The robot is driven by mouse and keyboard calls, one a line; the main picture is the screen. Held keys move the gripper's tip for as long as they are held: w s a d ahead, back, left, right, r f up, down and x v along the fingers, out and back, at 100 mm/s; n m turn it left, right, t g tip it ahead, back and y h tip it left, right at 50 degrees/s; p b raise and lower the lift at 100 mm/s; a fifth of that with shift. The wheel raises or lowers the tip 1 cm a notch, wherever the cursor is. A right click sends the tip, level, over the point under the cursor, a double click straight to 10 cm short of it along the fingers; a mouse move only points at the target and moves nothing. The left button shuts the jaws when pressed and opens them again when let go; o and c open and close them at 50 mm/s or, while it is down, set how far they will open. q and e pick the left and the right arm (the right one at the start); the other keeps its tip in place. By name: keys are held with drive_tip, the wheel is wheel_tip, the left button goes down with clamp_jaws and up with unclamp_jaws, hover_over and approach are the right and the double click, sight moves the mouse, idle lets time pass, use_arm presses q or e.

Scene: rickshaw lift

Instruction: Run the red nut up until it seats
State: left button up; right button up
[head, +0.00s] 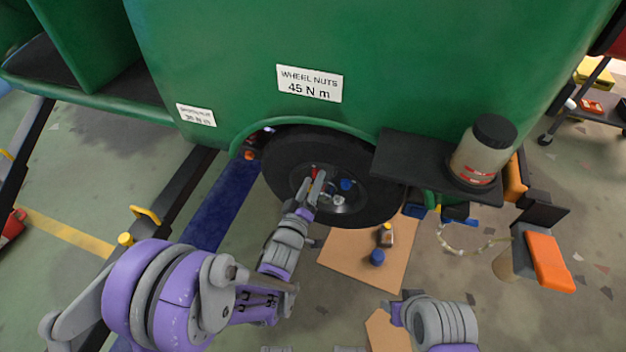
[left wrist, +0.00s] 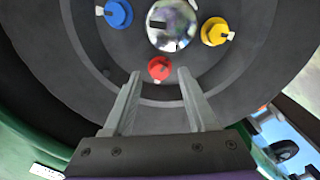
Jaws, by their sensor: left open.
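The red nut (left wrist: 159,68) sits on the wheel (left wrist: 75,45) below a shiny hub cap (left wrist: 172,25) in the left wrist view. My left gripper (left wrist: 159,76) is open, with its two fingertips just to either side of the red nut; I cannot tell whether they touch it. A blue nut (left wrist: 118,13) and a yellow nut (left wrist: 214,32) sit higher on the wheel. In the head view my left gripper (head: 317,188) reaches in front of the wheel (head: 375,195) and partly covers its hub.
The green body (head: 380,60) overhangs the wheel. A black shelf (head: 405,160) carrying a black-lidded jar (head: 480,155) juts out right of it. Below lies a cardboard sheet (head: 350,262) with a small bottle (head: 386,236) and a blue item (head: 377,257).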

use_arm(q)
drive_tip(key=shift+w+d, duration=0.1)
drive_tip(key=shift+w, duration=0.25)
clamp_jaws()
idle(0.4)
